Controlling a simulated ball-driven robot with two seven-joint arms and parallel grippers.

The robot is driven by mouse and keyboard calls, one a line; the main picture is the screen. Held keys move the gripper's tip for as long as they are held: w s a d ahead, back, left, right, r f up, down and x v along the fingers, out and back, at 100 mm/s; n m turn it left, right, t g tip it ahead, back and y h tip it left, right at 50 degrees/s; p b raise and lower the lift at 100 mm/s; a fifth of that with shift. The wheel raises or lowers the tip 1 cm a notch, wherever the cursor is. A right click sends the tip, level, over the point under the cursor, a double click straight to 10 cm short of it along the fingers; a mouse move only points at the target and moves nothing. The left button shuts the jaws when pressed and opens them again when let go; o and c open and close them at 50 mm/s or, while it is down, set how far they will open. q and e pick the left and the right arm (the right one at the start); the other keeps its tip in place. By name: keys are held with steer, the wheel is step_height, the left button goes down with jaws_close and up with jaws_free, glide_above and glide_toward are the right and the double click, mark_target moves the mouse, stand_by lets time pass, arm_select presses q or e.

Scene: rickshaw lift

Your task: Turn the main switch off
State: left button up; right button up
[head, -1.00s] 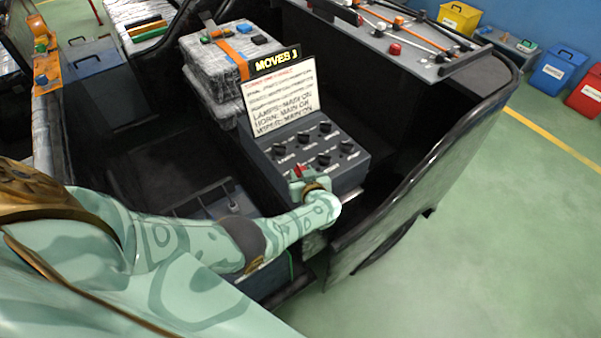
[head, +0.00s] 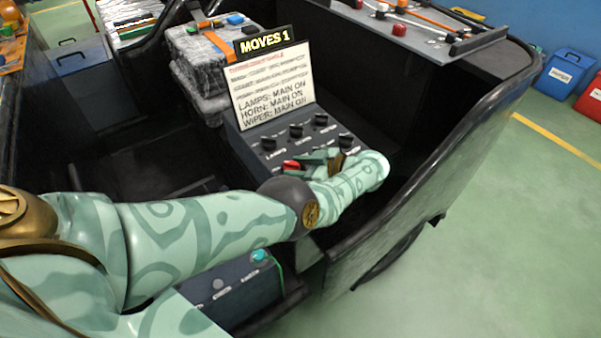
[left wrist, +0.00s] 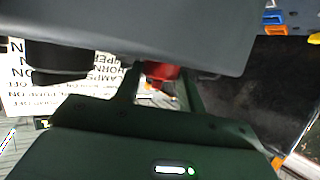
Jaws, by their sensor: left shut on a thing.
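The dark switch panel (head: 257,137) has several black knobs on its sloped face, under a white sign card (head: 272,90). A red main switch knob (head: 291,165) shows at the panel's lower edge; its label is hidden. My left gripper (head: 312,160) is at this knob and is shut on it, with the hand covering the panel's lower right. In the left wrist view the red knob (left wrist: 162,72) sits between the two fingers (left wrist: 165,88), partly hidden by a grey surface. The knob's exact turn angle cannot be told. My right gripper is not in view.
A grey case (head: 196,53) stands behind the panel at the left. The black cab wall (head: 440,150) curves around on the right. A blue-grey box (head: 235,293) lies below my left arm. Green floor is clear at right.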

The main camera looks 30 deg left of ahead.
arm_select(q)
steer(key=shift+a+f+n+g+b, duration=0.1)
steer(key=shift+f+n+g+b, duration=0.05)
steer(key=shift+n+g+b, duration=0.2)
steer(key=shift+w+g, duration=0.1)
steer(key=shift+g, duration=0.15)
steer(key=shift+r, duration=0.25)
steer(key=o, duration=1)
steer(key=shift+a, duration=0.15)
